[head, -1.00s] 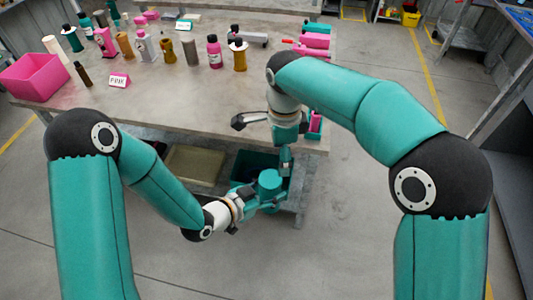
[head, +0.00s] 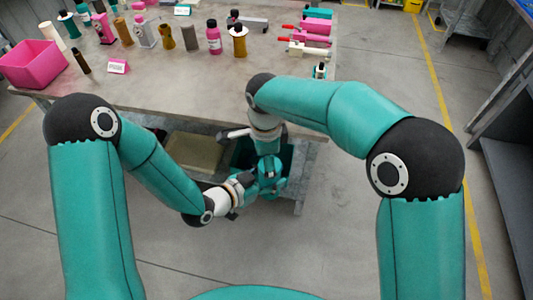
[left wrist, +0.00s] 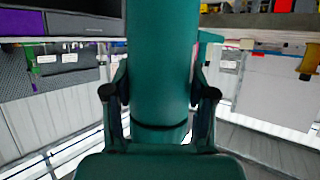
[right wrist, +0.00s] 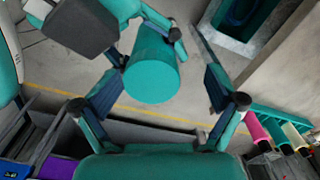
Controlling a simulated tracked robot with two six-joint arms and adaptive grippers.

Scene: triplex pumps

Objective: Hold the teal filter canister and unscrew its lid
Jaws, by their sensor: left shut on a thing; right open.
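The teal filter canister (left wrist: 160,60) stands between the fingers of my left gripper (left wrist: 160,105), which is shut on its sides in the left wrist view. A dark seam rings it low in that view. In the right wrist view the canister's round teal end (right wrist: 152,65) faces me, between the spread fingers of my right gripper (right wrist: 162,88). That gripper is open and apart from it. In the head view my right gripper (head: 268,165) is above the canister and hides most of it; my left gripper (head: 250,187) comes in from the left.
The workbench (head: 150,90) carries a pink bin (head: 35,62), a small sign (head: 118,66), several bottles and pink-handled tools. A tan tray (head: 195,152) lies on the lower shelf, near both grippers.

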